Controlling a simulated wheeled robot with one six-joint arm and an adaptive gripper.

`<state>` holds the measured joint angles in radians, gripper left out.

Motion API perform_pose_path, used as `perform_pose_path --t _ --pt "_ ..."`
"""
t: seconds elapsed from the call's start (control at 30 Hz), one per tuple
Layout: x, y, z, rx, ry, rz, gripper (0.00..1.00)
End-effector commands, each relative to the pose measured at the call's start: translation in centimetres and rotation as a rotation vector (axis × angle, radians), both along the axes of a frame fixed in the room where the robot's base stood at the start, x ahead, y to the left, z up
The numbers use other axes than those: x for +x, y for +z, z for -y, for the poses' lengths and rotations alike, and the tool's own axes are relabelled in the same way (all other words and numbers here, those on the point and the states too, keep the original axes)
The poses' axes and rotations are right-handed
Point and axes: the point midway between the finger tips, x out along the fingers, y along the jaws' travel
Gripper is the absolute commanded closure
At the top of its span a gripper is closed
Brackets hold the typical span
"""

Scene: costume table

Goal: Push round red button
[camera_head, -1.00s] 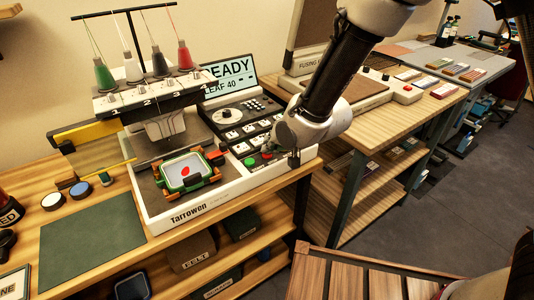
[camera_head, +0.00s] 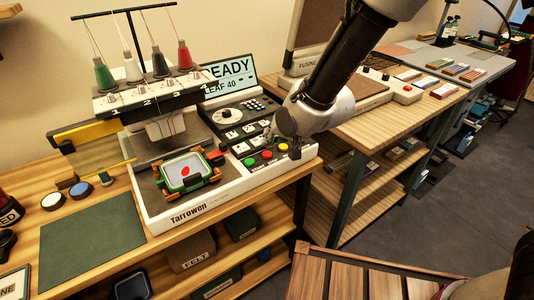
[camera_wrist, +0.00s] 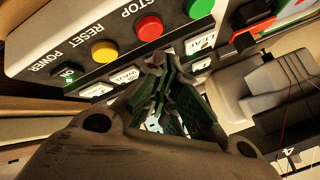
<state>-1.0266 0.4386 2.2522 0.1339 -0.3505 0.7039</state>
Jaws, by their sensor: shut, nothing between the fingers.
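The round red button (camera_head: 267,154) is on the sloped front panel of the embroidery machine (camera_head: 200,205), between a green button (camera_head: 249,162) and a yellow button (camera_head: 281,147). In the wrist view the red button (camera_wrist: 149,28) sits beside the word STOP, near the top middle. My gripper (camera_wrist: 156,66) is shut and empty. Its fingertips show just below the red button in that picture, over the row of white keys; I cannot tell how high they are above the panel. In the head view my gripper is small and partly hidden by my own wrist.
A POWER switch (camera_wrist: 68,74) lies beyond the yellow button. The machine's screen (camera_head: 229,78) reads READY. An embroidery hoop (camera_head: 186,170) sits left of the panel.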

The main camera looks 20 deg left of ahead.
Motion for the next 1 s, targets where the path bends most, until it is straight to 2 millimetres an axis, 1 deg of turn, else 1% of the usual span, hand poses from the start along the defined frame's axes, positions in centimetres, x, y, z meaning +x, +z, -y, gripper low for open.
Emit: perform_pose_path --t 0.03,0.2,0.4,1.0 --pt "0.0 0.7 0.0 0.003 -0.001 0.001 1.00" --pt "0.1 2.4 -0.1 0.003 0.000 0.002 1.00" --pt "0.0 3.9 0.0 0.001 0.001 0.001 1.00" --pt "0.0 4.1 0.0 0.001 0.001 0.000 1.00"
